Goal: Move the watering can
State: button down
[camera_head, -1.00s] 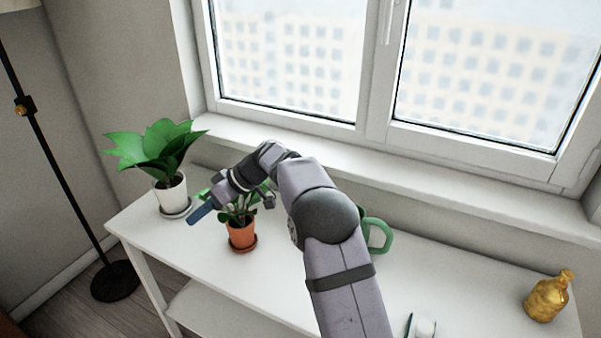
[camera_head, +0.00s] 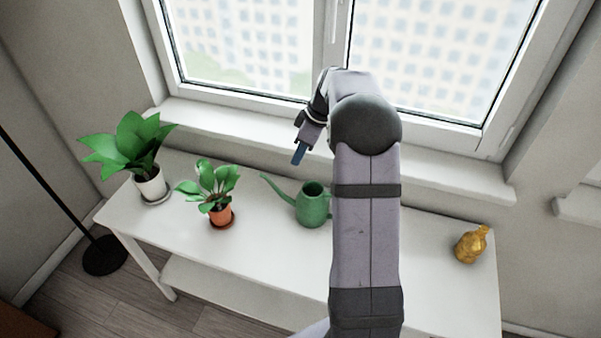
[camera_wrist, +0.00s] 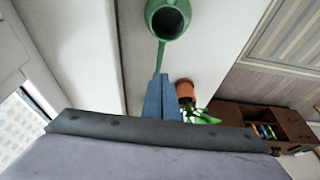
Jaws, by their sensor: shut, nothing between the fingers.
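The green watering can (camera_head: 312,207) stands upright on the white table, between the plant in the terracotta pot and my arm. Its spout points left, and its right side is partly hidden behind my arm. My gripper (camera_head: 299,154) is shut and empty, above and behind the can near the window sill, apart from it. In the wrist view the can (camera_wrist: 167,19) is at the top, its opening facing the camera and its spout running down toward my shut blue fingertips (camera_wrist: 160,82).
A plant in a terracotta pot (camera_head: 221,216) stands left of the can. A plant in a white pot (camera_head: 150,186) stands at the table's left end. A gold vase (camera_head: 471,245) is at the right end. The table (camera_head: 262,246) is clear in front of the can.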

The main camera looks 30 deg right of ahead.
notch_tip(320, 180, down, 9)
jog(key=p, duration=0.6)
jog(key=shift+f, duration=0.1)
jog(key=shift+s+d+f, duration=0.15)
jog(key=shift+s+f, duration=0.05)
jog(key=s+d+b, duration=1)
jog(key=s+d, duration=0.5)
jog(key=s, duration=0.1)
jog(key=shift+d+b, duration=0.3)
jog(key=shift+d, duration=0.1)
jog(key=shift+a, duration=0.1)
